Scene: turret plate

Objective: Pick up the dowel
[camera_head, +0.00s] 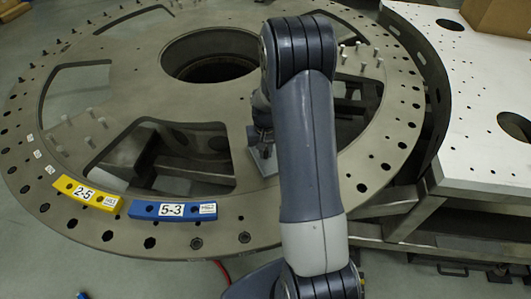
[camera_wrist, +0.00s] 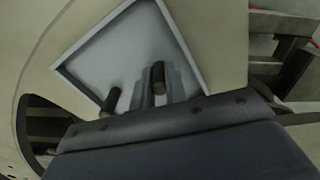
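In the wrist view a short dark dowel (camera_wrist: 158,77) stands up between narrow grey parts that look like my gripper's fingers (camera_wrist: 160,90). I cannot tell whether they touch it. A second dark cylinder (camera_wrist: 111,100) shows to the left, its lower end hidden by my wrist. Both appear over a light grey square tray (camera_wrist: 125,45) with a raised dark rim. In the head view my gripper (camera_head: 262,140) points down at the tray (camera_head: 267,166) on the turret plate. My arm hides much of the tray there, and the dowel is not clear.
The round metal turret plate (camera_head: 130,45) has a large central hole and wide cutouts. A yellow 2-5 block (camera_head: 87,195) and a blue 5-3 block (camera_head: 172,210) lie on its near rim. Several light pegs stand at left and upper right. A white table (camera_head: 480,130) adjoins at right.

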